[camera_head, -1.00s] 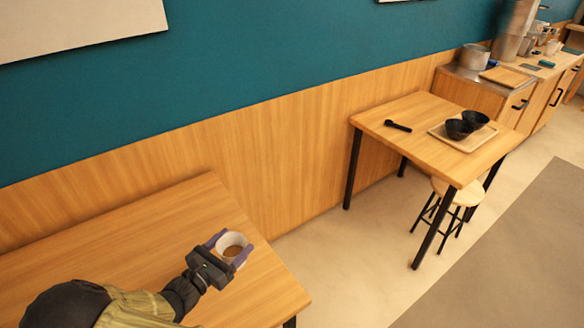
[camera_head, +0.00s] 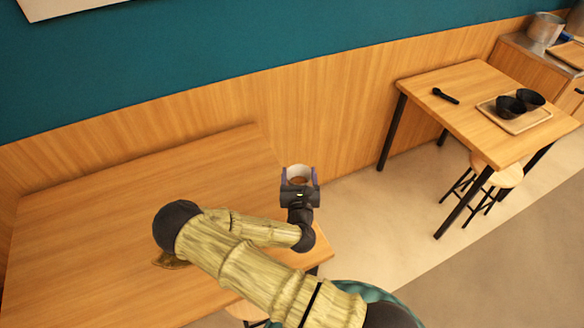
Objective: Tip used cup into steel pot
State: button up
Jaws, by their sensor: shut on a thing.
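My gripper (camera_head: 299,178) is shut on the used cup (camera_head: 298,172), a white cup with something brown inside. The purple fingers are on either side of it. The cup looks upright and is held by the right edge of the near table (camera_head: 90,205), with the gripper body hiding its lower part. The steel pot (camera_head: 546,27) stands on the counter at the far upper right, far from my gripper.
Open floor (camera_head: 375,205) lies between the tables. The counter (camera_head: 520,45) continues beyond the right edge.

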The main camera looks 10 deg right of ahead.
jog(key=d+f+y, duration=0.1)
jog(key=s+d+f+n+y+p, duration=0.1)
jog(key=shift+d+f+n, duration=0.25)
jog(key=shift+f+n, duration=0.05)
jog(key=shift+s+d+f+y+p, duration=0.2)
jog(key=shift+d+f+y+p, duration=0.1)
jog(key=shift+f+y, duration=0.15)
jog(key=shift+d, duration=0.1)
